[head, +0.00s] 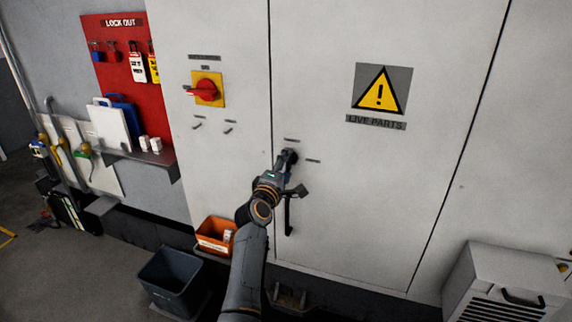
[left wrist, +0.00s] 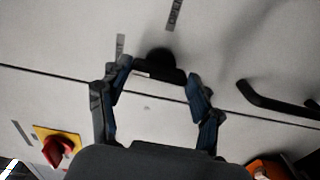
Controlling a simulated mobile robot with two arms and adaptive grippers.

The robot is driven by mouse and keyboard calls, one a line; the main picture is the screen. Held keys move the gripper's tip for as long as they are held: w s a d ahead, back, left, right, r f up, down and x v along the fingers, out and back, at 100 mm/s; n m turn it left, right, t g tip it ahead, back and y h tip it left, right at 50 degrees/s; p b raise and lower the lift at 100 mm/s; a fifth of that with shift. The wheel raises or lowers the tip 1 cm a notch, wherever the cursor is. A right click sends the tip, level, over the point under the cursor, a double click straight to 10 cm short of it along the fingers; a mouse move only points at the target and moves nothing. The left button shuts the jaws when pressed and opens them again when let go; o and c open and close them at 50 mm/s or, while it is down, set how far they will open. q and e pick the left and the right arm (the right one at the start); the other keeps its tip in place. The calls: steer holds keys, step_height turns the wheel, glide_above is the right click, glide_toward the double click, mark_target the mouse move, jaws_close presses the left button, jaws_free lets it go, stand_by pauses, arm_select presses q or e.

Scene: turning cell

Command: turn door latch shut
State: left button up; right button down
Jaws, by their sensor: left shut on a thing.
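The black door latch (head: 291,154) is on the pale cabinet door, close to the vertical seam, and is partly hidden by my gripper. In the left wrist view the latch (left wrist: 158,57) shows as a dark round base with a short bar across it. My left gripper (head: 287,163) is at the latch, and its two fingers (left wrist: 157,75) are on either side of the bar, shut on it. My right gripper is in neither view.
A black door handle (head: 288,215) hangs just below the latch. Left of the seam is a red rotary switch (head: 206,90) on a yellow plate. An orange bin (head: 213,235) and a grey bin (head: 173,279) stand low at left. A grey vented box (head: 507,285) is at lower right.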

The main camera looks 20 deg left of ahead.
arm_select(q)
steer(key=shift+n, duration=0.3)
steer(key=o, duration=1.2)
steer(key=shift+c, duration=0.2)
